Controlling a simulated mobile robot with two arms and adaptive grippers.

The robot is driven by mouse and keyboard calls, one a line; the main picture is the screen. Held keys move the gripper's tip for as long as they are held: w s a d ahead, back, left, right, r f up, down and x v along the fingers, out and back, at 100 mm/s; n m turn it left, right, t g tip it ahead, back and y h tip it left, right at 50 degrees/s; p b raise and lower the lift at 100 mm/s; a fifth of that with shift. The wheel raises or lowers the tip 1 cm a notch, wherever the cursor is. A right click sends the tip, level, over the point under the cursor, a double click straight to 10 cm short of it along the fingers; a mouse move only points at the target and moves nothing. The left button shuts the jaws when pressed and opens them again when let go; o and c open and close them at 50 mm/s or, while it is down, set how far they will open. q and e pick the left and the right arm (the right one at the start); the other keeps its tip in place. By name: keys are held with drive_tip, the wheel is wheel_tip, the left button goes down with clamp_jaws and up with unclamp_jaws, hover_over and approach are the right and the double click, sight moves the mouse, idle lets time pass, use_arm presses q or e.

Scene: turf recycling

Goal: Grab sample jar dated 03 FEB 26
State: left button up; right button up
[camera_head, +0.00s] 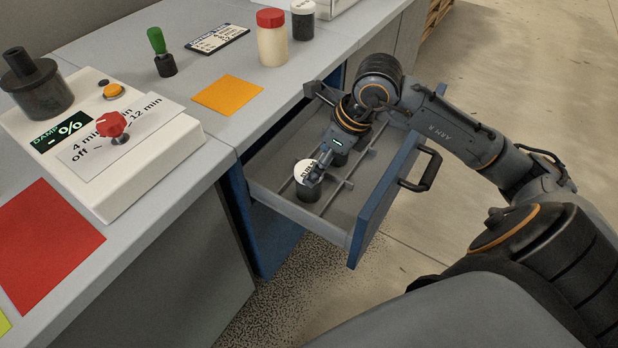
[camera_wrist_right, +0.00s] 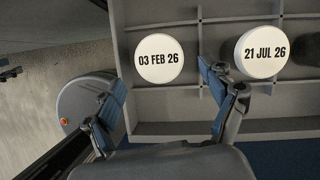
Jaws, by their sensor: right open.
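The jar with a white lid reading 03 FEB 26 (camera_wrist_right: 160,58) stands upright in a drawer compartment in the right wrist view. A second white-lidded jar reading 21 JUL 26 (camera_wrist_right: 262,52) stands to its right, in a neighbouring compartment. My right gripper (camera_wrist_right: 161,78) is open, its fingers on either side of the lower edge of the 03 FEB 26 lid in the picture; I cannot tell whether they touch it. In the head view my right gripper (camera_head: 315,168) reaches into the open drawer (camera_head: 340,228), at a white-lidded dark jar (camera_head: 304,190) whose lettering is unreadable. My left gripper is out of view.
The drawer's blue front with its black handle (camera_head: 428,168) stands right of the gripper; thin dividers split the drawer. On the counter are a damp meter (camera_head: 110,140), a green-handled tool (camera_head: 160,50), a red-lidded jar (camera_head: 272,40), a black jar (camera_head: 303,22) and an orange sheet (camera_head: 228,95).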

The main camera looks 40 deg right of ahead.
drive_tip(key=shift+w+a+f, duration=0.15)
drive_tip(key=shift+w+f, duration=0.05)
drive_tip(key=shift+f, duration=0.35)
drive_tip(key=b+x, duration=0.1)
drive_tip(key=x, duration=0.4)
drive_tip(key=shift+w, duration=0.15)
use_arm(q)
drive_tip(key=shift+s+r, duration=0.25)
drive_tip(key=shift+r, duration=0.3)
use_arm(e)
drive_tip(key=shift+r, duration=0.1)
drive_tip(key=c, duration=1.4)
drive_tip(key=shift+o, duration=0.2)
